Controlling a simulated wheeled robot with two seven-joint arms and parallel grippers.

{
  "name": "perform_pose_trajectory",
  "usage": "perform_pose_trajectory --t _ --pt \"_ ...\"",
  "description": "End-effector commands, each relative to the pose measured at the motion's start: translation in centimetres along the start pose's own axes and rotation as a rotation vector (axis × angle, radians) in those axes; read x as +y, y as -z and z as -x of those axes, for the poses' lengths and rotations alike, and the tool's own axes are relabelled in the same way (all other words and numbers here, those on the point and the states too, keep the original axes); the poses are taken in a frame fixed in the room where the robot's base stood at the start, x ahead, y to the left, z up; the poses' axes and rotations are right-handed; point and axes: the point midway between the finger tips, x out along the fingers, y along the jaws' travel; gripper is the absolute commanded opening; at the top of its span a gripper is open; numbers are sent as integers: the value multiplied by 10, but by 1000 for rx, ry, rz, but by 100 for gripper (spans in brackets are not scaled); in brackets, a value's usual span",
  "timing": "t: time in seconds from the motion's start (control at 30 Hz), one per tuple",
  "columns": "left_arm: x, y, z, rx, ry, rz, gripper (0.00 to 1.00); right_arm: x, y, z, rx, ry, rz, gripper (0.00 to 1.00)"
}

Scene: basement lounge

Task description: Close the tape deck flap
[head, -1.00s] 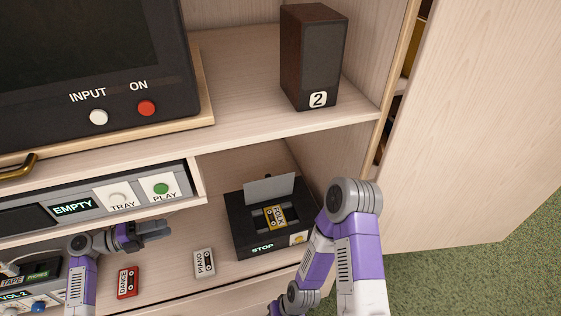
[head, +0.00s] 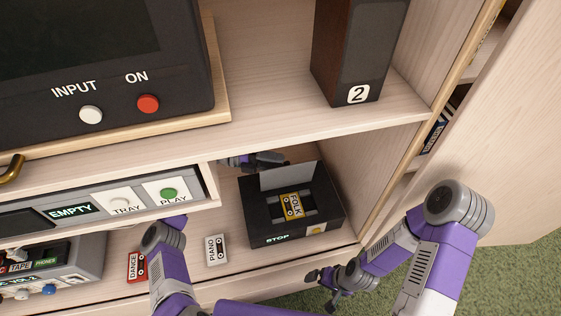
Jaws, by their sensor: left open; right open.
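The black tape deck (head: 268,240) sits on the lower shelf, its front display reading STOP. Its grey flap (head: 289,176) stands raised at the back edge. A yellow FOLK cassette (head: 292,206) lies in the deck's well. My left gripper (head: 268,160) is just behind the flap's upper left, under the upper shelf. It is open and partly hidden, and I cannot tell whether it touches the flap. My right gripper (head: 318,278) is open and empty, low in front of the cabinet edge, to the right below the deck.
A PIANO cassette (head: 216,250) and a red DANCE cassette (head: 137,267) lie left of the deck. The player with TRAY and PLAY buttons (head: 168,193) overhangs at left. Speaker 2 (head: 360,50) stands on the shelf above. An open door (head: 530,150) is at right.

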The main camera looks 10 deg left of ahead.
Motion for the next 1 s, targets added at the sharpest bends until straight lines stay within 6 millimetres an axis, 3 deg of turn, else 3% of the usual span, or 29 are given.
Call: perform_pose_trajectory --t 0.17,0.43,0.73,1.0 --pt "0 0 -13 0 0 0 48 0 0 0 1 0 0 100" --pt "0 0 -15 -2 0 0 48 0 0 0 1 0 0 100" --pt "0 0 -14 -2 0 0 2 0 0 0 1 0 0 100" --pt "0 0 -14 -2 0 0 0 0 0 0 1 0 0 100"
